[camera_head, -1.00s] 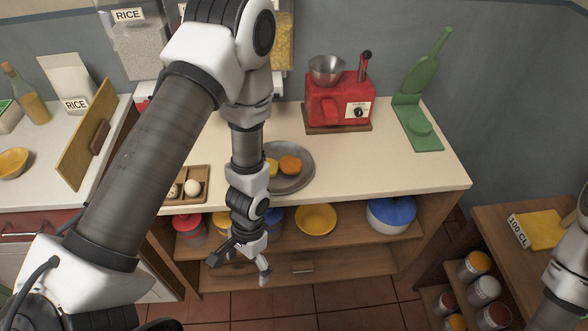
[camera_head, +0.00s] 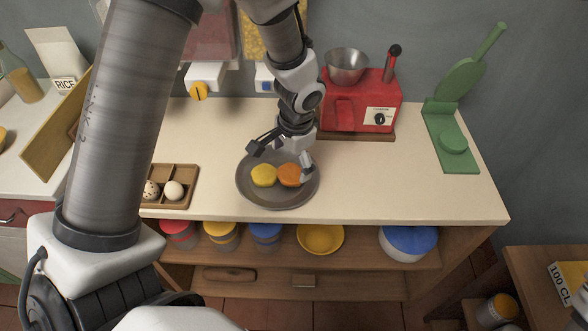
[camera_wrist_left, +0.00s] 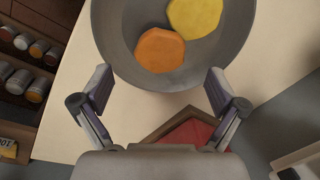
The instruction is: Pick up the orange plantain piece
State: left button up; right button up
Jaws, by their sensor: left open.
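The orange plantain piece (camera_head: 290,174) lies on a round grey plate (camera_head: 262,199) on the counter, beside a yellow piece (camera_head: 264,175). In the left wrist view the orange piece (camera_wrist_left: 159,50) sits ahead of the fingers, close to the yellow piece (camera_wrist_left: 194,16), on the grey plate (camera_wrist_left: 108,40). My left gripper (camera_head: 279,160) is open and empty above the back right of the plate; one fingertip overlaps the orange piece's right edge in the head view. The wrist view also shows the open left gripper (camera_wrist_left: 160,88). My right gripper is not in view.
A red machine with a metal bowl (camera_head: 360,100) stands right behind the plate. A wooden egg tray (camera_head: 180,203) is to the left, and a green stand (camera_head: 450,140) is at the right. The counter right of the plate is clear.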

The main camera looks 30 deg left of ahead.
aim_at(292, 173)
pick_arm(q)
jog(key=f, duration=0.3)
jog(key=f+b, duration=0.1)
jog(key=f, duration=0.1)
jog(key=shift+w+a+f, duration=0.15)
jog(key=shift+w+a, duration=0.1)
jog(key=shift+w, duration=0.15)
jog(key=shift+w+f, duration=0.15)
jog(key=shift+w, duration=0.05)
jog(key=shift+s, duration=0.1)
jog(key=shift+s+r, duration=0.25)
jog(key=shift+r, duration=0.05)
jog(key=shift+c, duration=0.9)
jog(key=shift+s, duration=0.1)
jog(key=c, duration=1.1)
